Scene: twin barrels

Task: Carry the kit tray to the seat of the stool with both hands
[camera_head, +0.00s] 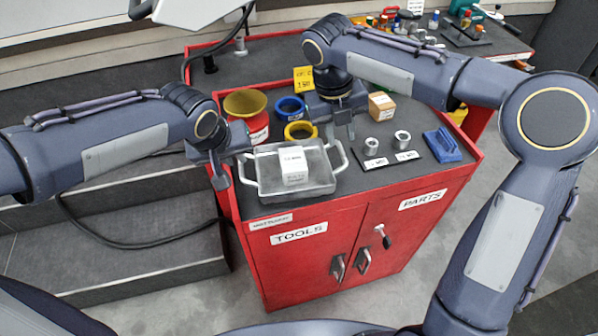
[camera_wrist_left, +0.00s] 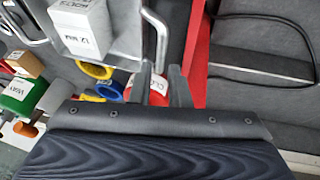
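The kit tray (camera_head: 265,188) is a shallow grey metal tray with a bar handle at each end. It rests on the front left of the red cabinet's top, and its corner shows in the left wrist view (camera_wrist_left: 122,42). A white labelled box (camera_head: 294,170) sits in it. My left gripper (camera_head: 233,168) is open at the tray's left handle (camera_head: 247,170); the wrist view shows its parted fingers (camera_wrist_left: 164,88) close to the handle's end, apparently not clamped. My right gripper (camera_head: 342,130) points down just behind the right handle (camera_head: 341,157), its fingers seemingly apart. I cannot make out the stool.
The red cabinet (camera_head: 310,262) also carries a red container with a yellow funnel (camera_head: 245,103), blue and yellow rings (camera_head: 299,130), a cardboard box (camera_head: 381,106), metal sockets (camera_head: 402,140) and a blue holder (camera_head: 441,145). Grey steps (camera_head: 120,235) stand left. Floor is clear at right.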

